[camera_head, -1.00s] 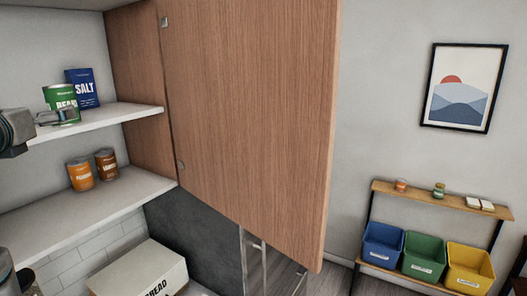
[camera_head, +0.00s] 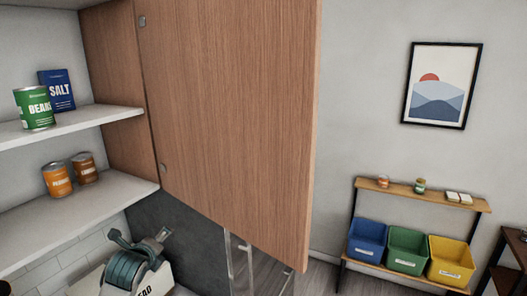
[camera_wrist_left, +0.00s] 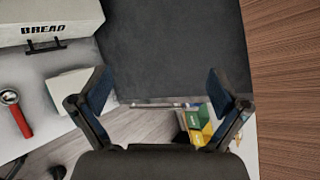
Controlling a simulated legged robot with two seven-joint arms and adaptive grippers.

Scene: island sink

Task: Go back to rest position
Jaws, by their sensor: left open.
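My left gripper (camera_wrist_left: 158,95) is open and empty, its two fingers spread apart in the left wrist view. In the head view my left arm and gripper (camera_head: 145,245) are low, in front of the bread box (camera_head: 158,282). The green beans can (camera_head: 34,108) stands on the upper shelf beside the blue salt box (camera_head: 58,90), apart from my gripper. My right gripper is in neither view.
The open wooden cabinet door (camera_head: 235,130) fills the middle of the head view. Two orange-brown cans (camera_head: 57,180) stand on the lower shelf (camera_head: 75,215). Blue, green and yellow bins (camera_head: 407,250) stand at the far right. A red-handled tool (camera_wrist_left: 17,115) lies on the counter.

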